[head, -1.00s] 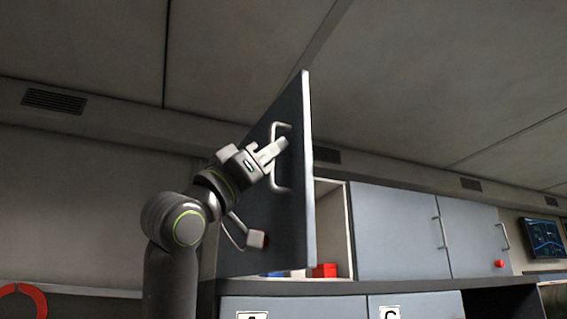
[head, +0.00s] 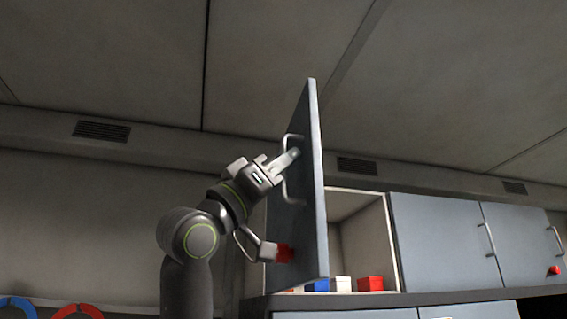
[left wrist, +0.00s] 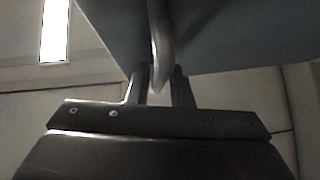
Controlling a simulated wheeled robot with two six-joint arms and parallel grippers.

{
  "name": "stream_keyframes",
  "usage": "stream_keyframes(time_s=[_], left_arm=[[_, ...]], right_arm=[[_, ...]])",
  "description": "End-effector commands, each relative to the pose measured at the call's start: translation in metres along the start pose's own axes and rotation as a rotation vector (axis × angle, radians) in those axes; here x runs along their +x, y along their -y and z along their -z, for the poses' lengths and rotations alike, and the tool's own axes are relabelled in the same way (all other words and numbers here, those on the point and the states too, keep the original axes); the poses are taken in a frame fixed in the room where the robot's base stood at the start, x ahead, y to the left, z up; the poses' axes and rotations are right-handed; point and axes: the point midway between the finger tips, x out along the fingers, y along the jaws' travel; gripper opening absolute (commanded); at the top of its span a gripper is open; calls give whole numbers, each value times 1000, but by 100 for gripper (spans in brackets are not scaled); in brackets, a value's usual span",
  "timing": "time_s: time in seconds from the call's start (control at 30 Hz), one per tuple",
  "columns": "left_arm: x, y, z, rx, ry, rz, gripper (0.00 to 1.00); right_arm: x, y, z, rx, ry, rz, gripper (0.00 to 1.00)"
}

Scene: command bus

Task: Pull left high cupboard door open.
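The left high cupboard door (head: 308,220) is a blue-grey panel. It stands swung well open and shows almost edge-on in the head view. Its pale bar handle (head: 288,190) is on the face turned to my left arm. My left gripper (head: 288,160) is at this handle. In the left wrist view the handle (left wrist: 160,40) runs down between the two fingers (left wrist: 158,88), which look closed on it. The door face (left wrist: 230,35) fills the top of that view. The open cupboard (head: 358,240) shows to the right of the door. My right gripper is out of view.
Inside the cupboard stand a red box (head: 370,284), a white box (head: 341,284) and a blue box (head: 318,286). Closed cupboard doors (head: 437,243) are to the right. A red knob (head: 285,253) sits low on the open door. The ceiling is above.

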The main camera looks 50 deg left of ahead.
Motion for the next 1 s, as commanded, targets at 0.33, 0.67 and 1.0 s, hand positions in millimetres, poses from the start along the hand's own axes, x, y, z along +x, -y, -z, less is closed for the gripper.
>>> stream_keyframes(time_s=[0.33,0.67,1.0], left_arm=[[0,-1,0,1,0,-2,32],[-39,0,-4,6,-1,1,32],[-109,1,-4,6,-1,3,32]], right_arm=[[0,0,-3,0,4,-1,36],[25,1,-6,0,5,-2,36],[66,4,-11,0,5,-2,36]])
